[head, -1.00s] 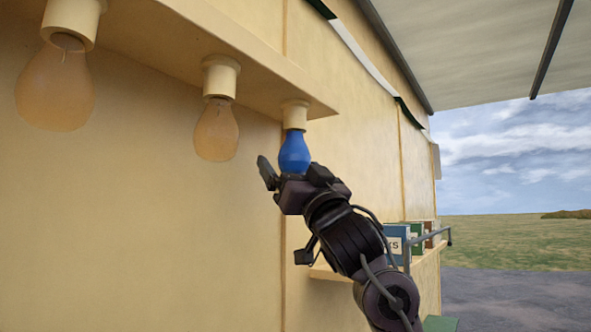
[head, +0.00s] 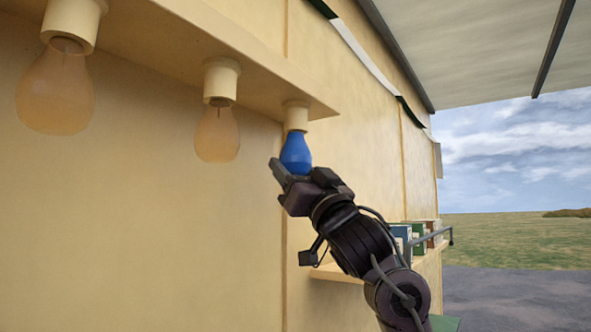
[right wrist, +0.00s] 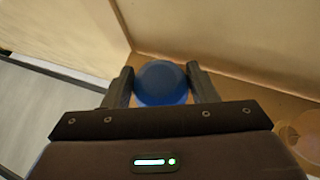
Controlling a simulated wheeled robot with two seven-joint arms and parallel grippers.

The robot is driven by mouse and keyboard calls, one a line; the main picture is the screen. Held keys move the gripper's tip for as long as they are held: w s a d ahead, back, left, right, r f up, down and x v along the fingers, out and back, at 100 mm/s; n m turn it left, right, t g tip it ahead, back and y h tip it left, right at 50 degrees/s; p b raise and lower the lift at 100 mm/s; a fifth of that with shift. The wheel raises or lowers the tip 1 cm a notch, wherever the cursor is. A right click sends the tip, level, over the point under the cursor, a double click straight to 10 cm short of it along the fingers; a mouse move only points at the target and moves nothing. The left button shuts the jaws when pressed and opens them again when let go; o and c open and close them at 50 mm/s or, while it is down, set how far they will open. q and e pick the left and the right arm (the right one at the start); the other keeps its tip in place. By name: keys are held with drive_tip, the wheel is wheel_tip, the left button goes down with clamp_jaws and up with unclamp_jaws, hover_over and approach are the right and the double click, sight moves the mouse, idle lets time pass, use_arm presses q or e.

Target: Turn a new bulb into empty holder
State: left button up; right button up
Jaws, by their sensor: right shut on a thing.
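The blue bulb (head: 295,153) hangs upright with its neck at the rightmost cream holder (head: 296,115) under the ledge. It also shows in the right wrist view (right wrist: 161,82), between the two fingers. My right gripper (head: 294,174) comes up from below and is shut on the lower part of the bulb; in the right wrist view its fingers (right wrist: 162,86) press both sides. How deep the bulb's base sits in the holder is hidden. My left gripper is not in view.
Two amber bulbs hang in holders to the left, one in the middle (head: 217,134) and one at far left (head: 55,90). The ledge (head: 180,65) runs above. A small shelf (head: 335,273) with boxes (head: 419,236) stands right, behind my arm. Open air lies left of the gripper.

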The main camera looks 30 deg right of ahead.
drive_tip(key=n+g+y, duration=0.1)
drive_tip(key=n+y, duration=0.1)
drive_tip(key=y, duration=0.2)
drive_tip(key=n+g+y+p, duration=0.1)
drive_tip(key=n+y, duration=0.1)
drive_tip(key=y, duration=0.2)
drive_tip(key=n+g+y+p, duration=0.1)
drive_tip(key=y, duration=0.3)
drive_tip(key=shift+r+n, duration=0.15)
drive_tip(key=shift+n, duration=0.25)
drive_tip(key=n+g+y+p, duration=0.2)
drive_tip(key=n+g+y, duration=0.1)
drive_tip(key=g+y, duration=0.1)
drive_tip(key=shift+g+y+p, duration=0.3)
drive_tip(key=shift+g+y, duration=0.1)
drive_tip(key=shift+y, duration=0.4)
drive_tip(key=shift+n+g+y, duration=0.5)
drive_tip(key=shift+g+y, duration=0.1)
drive_tip(key=shift+g, duration=0.1)
drive_tip(key=o, duration=1.2)
drive_tip(key=shift+c, duration=0.2)
